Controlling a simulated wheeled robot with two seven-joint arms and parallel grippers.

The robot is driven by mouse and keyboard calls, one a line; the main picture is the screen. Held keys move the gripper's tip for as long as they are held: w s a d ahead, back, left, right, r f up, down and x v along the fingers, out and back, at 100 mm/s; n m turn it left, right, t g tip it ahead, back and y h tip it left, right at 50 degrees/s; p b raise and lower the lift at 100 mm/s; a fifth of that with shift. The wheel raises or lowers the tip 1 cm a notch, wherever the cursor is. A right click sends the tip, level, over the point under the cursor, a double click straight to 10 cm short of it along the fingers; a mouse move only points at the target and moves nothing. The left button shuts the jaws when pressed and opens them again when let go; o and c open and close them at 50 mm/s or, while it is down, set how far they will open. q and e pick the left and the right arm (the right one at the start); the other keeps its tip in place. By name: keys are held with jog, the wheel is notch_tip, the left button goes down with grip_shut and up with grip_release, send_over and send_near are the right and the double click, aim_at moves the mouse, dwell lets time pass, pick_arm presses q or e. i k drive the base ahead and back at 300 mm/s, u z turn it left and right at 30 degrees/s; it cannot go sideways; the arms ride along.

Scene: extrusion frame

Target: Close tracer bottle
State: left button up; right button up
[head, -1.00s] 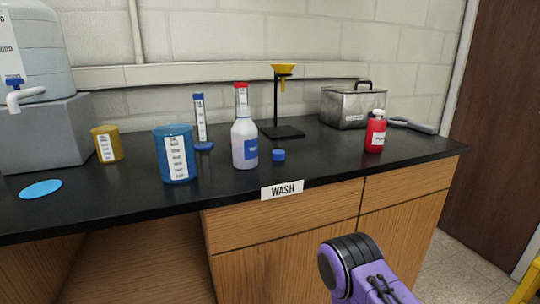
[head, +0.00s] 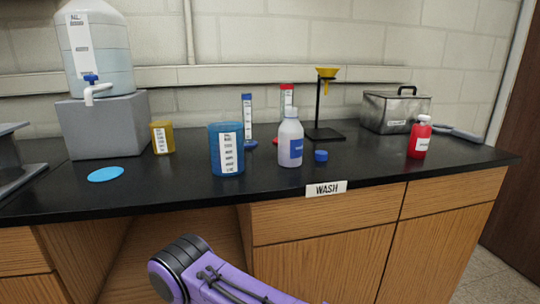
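A white bottle with a blue label (head: 290,143) stands upright on the black bench near the front edge; its neck appears uncapped. A blue cap (head: 321,156) lies on the bench just right of it, apart from it. A red bottle with a white cap (head: 419,138) stands upright further right. Which of these is the tracer bottle cannot be read from the labels. A purple and black section of my arm shows at the bottom, below the bench edge. Neither gripper is in view.
A blue beaker (head: 227,150) stands left of the white bottle, with a yellow beaker (head: 162,137) beyond. Graduated cylinders (head: 247,121) and a funnel stand (head: 325,105) are behind. A metal bath (head: 396,111) is at back right. Bench space around the blue disc (head: 106,174) is clear.

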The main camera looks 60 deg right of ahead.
aim_at(290, 133)
jog(key=u, duration=0.1)
jog(key=k, duration=1)
jog(key=z, duration=1.2)
jog(key=i, duration=0.5)
jog(key=z, duration=0.05)
